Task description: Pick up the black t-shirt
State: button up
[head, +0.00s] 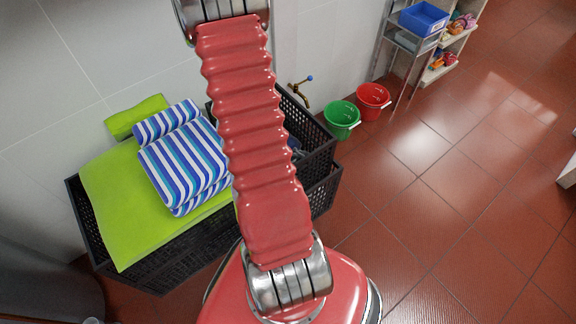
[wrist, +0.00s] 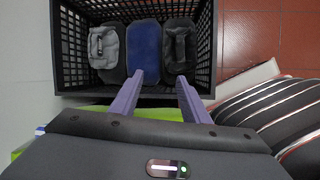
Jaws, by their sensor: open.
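In the wrist view, a dark folded garment (wrist: 181,60) lies at the right inside a black crate (wrist: 66,40). It looks like the black t-shirt, though its shape is hard to make out. A blue folded cloth (wrist: 143,40) lies beside it in the middle, and a grey bundle (wrist: 104,48) lies at the left. My gripper (wrist: 159,77) is open and empty, its purple fingers pointing at the crate. The fingertips overlap the near part of the blue cloth and the dark garment in this view; contact cannot be told. In the head view my arm hides the crate's middle.
The crate (head: 316,127) stands by the wall. In front, a green towel (head: 115,205) and a blue-striped towel (head: 180,165) lie on another black crate (head: 160,270). A tap (head: 300,92), green bucket (head: 341,120) and red bucket (head: 373,101) are close right. The right floor is open.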

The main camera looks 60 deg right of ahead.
jog(key=s+d+f+n, duration=0.1)
jog(key=s+d+f, duration=0.1)
jog(key=f, duration=0.3)
jog(key=s+d+f+n+y, duration=0.1)
jog(key=s+f, duration=0.3)
jog(key=f, duration=0.2)
jog(key=shift+s+d+n+g, duration=0.2)
jog(key=shift+d+n+g, duration=0.1)
jog(key=shift+d+g, duration=0.1)
jog(key=shift+f, duration=0.2)
send_near(297, 155)
jog(key=shift+w+a+f, duration=0.3)
jog(key=shift+w+f, duration=0.05)
jog(key=shift+f, duration=0.25)
jog(key=shift+w+a+f, duration=0.25)
jog(key=shift+w+f, duration=0.1)
jog(key=shift+f, duration=0.25)
jog(key=shift+w+a+f, duration=0.3)
jog(key=shift+w+f, duration=0.05)
jog(key=shift+f, duration=0.25)
jog(key=shift+x, duration=2.6)
jog(key=shift+a, duration=0.15)
jog(key=shift+c, duration=0.2)
grip_shut()
